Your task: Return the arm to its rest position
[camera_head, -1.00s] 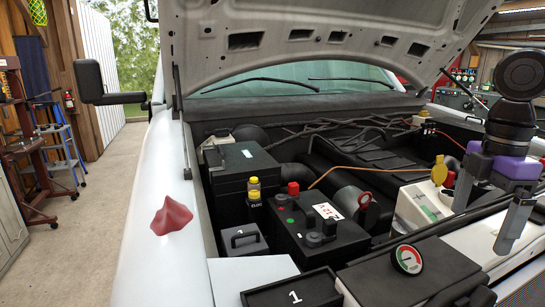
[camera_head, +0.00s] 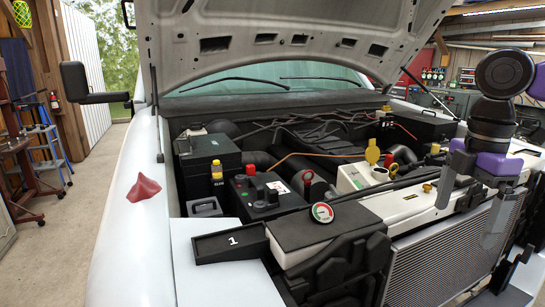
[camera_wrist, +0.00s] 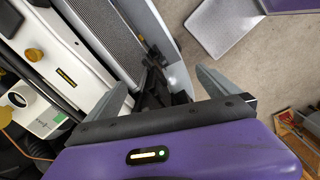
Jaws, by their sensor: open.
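My gripper (camera_head: 466,225) hangs at the right of the head view, fingers pointing down, over the front of the truck beside the radiator (camera_head: 450,260). It is open and nothing is between its fingers. In the wrist view, the two grey fingers of my gripper (camera_wrist: 160,78) stand wide apart, with the radiator (camera_wrist: 105,30) and dark front parts beyond them. My purple and black arm shows above the gripper in the head view and is partly cut off by the right edge.
The raised hood (camera_head: 290,35) spans the top. A red cloth (camera_head: 143,189) lies on the white fender. A black tray marked 1 (camera_head: 232,242), a battery (camera_head: 265,195) and a gauge (camera_head: 322,212) sit at the engine bay. Floor (camera_wrist: 260,75) shows beyond the truck's front.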

